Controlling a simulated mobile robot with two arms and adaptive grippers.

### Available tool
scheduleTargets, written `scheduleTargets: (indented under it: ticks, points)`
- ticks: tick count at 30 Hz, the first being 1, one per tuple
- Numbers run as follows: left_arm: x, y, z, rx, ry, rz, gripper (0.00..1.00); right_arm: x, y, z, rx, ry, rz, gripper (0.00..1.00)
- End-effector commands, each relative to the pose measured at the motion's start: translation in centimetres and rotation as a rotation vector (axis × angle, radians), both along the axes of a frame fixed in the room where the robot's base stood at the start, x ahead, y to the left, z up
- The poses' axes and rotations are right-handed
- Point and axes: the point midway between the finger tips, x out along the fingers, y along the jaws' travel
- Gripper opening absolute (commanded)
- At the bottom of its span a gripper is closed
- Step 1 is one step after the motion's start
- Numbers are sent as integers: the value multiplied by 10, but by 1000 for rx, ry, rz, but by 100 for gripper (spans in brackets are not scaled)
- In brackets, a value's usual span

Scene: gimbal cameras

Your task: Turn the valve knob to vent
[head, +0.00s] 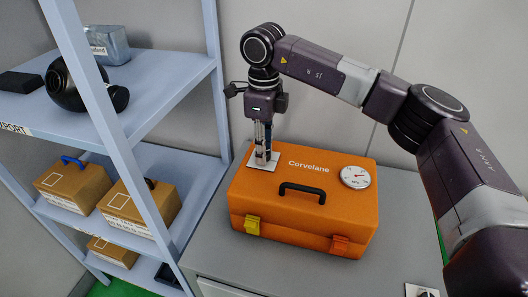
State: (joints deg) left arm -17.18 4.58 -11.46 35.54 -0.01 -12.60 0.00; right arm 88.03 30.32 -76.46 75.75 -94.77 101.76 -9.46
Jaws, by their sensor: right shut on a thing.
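An orange case (262,202) marked "Corvelane" lies shut on a grey worktop. A pale square plate (274,166) is on its lid, near the back left corner. My right gripper (263,153) points straight down at this plate and is shut on the valve knob there. The fingers hide the knob, so its pointer and any position marks cannot be read. A round white gauge (355,177) with a red needle is at the right of the lid. My left gripper is not in view.
The case has a black handle (302,190), a yellow latch (252,225) and an orange latch (339,245). A shelf rack (165,85) with cardboard boxes (143,204) stands at left. The grey worktop (285,266) is clear in front of the case.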

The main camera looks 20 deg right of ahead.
Motion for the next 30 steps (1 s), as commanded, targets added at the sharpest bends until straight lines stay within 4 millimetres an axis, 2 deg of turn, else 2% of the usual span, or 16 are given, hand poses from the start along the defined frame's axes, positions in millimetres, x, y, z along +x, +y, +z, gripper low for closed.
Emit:
scheduleTargets:
  ticks: [18,30]
  points:
    - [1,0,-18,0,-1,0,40,2,1,1,3,-6,-550,1]
    - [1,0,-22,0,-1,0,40,2,1,2,4,-6,-740,1]
